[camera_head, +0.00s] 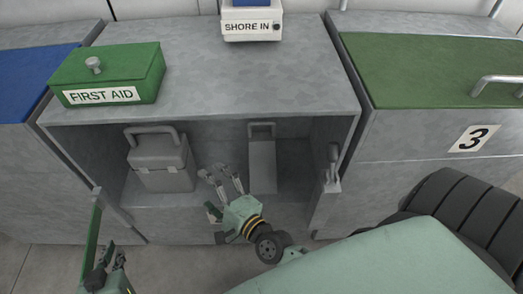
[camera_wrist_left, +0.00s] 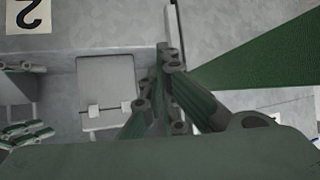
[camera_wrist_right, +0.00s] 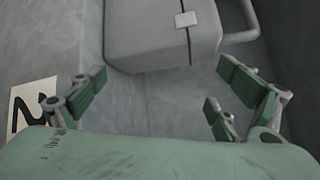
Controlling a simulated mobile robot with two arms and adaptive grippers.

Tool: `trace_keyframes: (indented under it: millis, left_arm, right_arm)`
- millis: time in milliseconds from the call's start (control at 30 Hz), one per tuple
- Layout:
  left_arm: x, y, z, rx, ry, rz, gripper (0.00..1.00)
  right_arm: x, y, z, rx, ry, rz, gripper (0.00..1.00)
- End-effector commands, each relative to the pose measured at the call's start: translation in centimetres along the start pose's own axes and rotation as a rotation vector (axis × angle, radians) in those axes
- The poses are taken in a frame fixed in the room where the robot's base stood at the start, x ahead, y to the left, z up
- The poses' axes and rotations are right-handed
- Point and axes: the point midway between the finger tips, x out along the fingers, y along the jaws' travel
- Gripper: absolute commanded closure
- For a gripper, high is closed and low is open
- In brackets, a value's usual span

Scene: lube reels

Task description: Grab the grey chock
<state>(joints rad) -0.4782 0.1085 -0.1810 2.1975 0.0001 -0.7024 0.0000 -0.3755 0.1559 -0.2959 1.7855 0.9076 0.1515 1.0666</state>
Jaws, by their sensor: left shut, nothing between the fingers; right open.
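The grey chock (camera_head: 262,166), a sloped block with a handle on top, stands in the open middle cabinet, right of a grey case (camera_head: 160,160). My right gripper (camera_head: 222,178) is open and empty, in front of the gap between case and chock. In the right wrist view its spread fingers (camera_wrist_right: 160,88) face the case (camera_wrist_right: 160,35); I cannot make out the chock there. My left gripper (camera_head: 111,260) is shut and empty at the lower left, away from the chock. Its closed fingers also show in the left wrist view (camera_wrist_left: 165,80).
A green first aid box (camera_head: 110,76) and a white "SHORE IN" box (camera_head: 252,27) sit on the cabinet top. A latch handle (camera_head: 332,165) is on the right cabinet wall. A thin green panel (camera_head: 93,230) stands beside my left gripper. Closed cabinets flank both sides.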

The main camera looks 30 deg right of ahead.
Motion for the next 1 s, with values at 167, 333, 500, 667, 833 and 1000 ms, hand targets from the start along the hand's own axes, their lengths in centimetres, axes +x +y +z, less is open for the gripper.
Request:
trace_keyframes:
  millis: [167, 333, 500, 667, 833, 1000]
  left_arm:
    - [-2.7, 0.6, -7.9, 0.001, 0.298, 0.011, 1.0]
    - [-5.0, 0.9, -12.2, 0.0, 0.456, 0.019, 1.0]
    - [-6.1, 1.1, -13.9, -0.001, 0.526, 0.023, 1.0]
    - [-6.5, 1.2, -14.8, -0.001, 0.574, 0.026, 1.0]
    - [-7.3, 1.4, -16.1, -0.003, 0.656, 0.031, 1.0]
    - [-8.9, 1.7, -18.2, -0.006, 0.789, 0.039, 1.0]
  right_arm:
    - [-0.6, -3.8, -6.8, 0.702, 0.178, -0.376, 0.08]
    - [-3.0, -3.5, -12.4, 1.054, 0.32, -0.606, 0.08]
    - [-4.1, -3.0, -14.8, 1.18, 0.379, -0.709, 0.08]
    - [-3.1, -3.4, -16.2, 1.191, 0.386, -0.72, 0.08]
    - [-1.9, -3.8, -17.6, 1.188, 0.385, -0.719, 0.08]
    - [-0.3, -4.2, -19.4, 1.186, 0.383, -0.719, 0.08]
